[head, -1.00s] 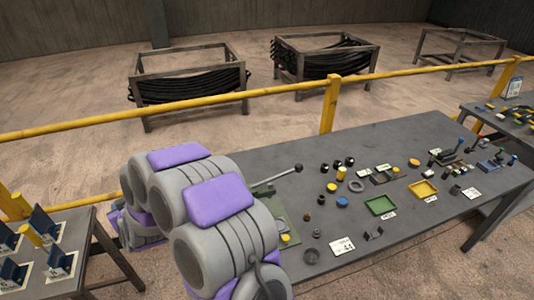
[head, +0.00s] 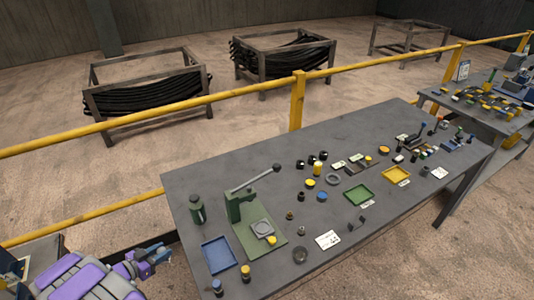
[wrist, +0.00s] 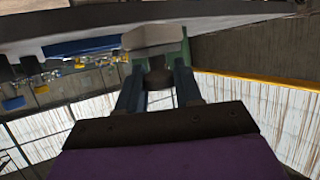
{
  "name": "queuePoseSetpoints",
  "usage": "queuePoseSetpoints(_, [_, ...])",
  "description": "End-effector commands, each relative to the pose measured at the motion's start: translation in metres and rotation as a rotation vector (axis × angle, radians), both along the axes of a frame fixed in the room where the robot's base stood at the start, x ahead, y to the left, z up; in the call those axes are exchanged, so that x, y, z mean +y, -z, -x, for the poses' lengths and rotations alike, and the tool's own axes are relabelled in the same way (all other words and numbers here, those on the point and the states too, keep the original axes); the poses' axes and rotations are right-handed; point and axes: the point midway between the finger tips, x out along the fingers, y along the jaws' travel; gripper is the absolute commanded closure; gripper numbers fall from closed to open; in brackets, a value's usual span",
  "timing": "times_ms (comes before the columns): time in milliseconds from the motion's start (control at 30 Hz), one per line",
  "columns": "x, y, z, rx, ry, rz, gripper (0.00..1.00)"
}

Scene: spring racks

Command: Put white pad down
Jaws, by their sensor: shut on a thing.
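My gripper (head: 150,257) is at the lower left in the head view, just off the left end of the grey table (head: 345,130). In the wrist view, its two blue fingers (wrist: 157,85) are shut on a pale block, which looks like the white pad (wrist: 150,38). The pad is at the fingertips, with a dark round part between the fingers. I cannot make out the pad in the head view, and cannot tell if it touches anything.
A blue tray (head: 218,254) lies on the table close to my gripper. Green (head: 358,195) and yellow (head: 396,174) trays lie farther right. A yellow rail (head: 298,100) runs behind the table.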

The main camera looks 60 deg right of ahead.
Motion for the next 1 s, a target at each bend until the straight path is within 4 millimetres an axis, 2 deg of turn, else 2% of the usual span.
queuePoseSetpoints(200, [0.008, 0.015, 0.018, -0.004, 0.085, -0.002, 0.96])
queuePoseSetpoints(367, [0.0, 0.015, 0.02, -0.003, 0.091, -0.003, 0.96])
queuePoseSetpoints(467, [-0.017, 0.016, 0.023, -0.001, 0.094, -0.003, 0.96])
queuePoseSetpoints(800, [-0.097, 0.016, 0.037, 0.0, 0.092, 0.0, 0.96])
queuePoseSetpoints(1000, [-0.125, 0.015, 0.04, -0.002, 0.088, -0.001, 0.96])
